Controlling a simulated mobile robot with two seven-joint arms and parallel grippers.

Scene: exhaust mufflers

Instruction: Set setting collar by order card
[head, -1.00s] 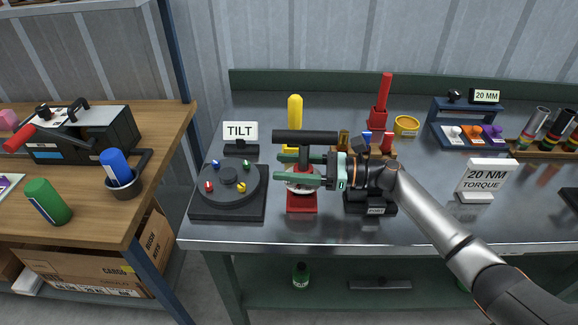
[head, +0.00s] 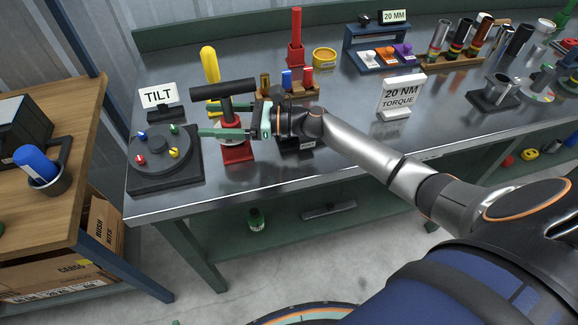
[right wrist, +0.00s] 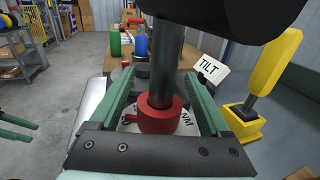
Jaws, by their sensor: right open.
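The black T-handle tool (head: 224,88) stands upright in a red base (head: 237,153) with a pale dial plate. In the right wrist view, the red setting collar (right wrist: 160,115) sits around its dark post (right wrist: 166,60), above a white plate lettered NM. My right gripper (head: 203,120) is open. Its green fingers (right wrist: 164,82) lie on either side of the post and collar; contact cannot be told. The order card (head: 400,93) reads "20 NM TORQUE" and stands upright on the bench. Green fingers at the left edge of the right wrist view look like my left gripper (right wrist: 16,126), partly cut off.
Left of the tool are a black turntable with coloured knobs (head: 136,184) and a TILT sign (head: 158,97). A small rack (head: 262,95) is beside my right gripper. Bare bench (head: 345,100) lies before the card.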

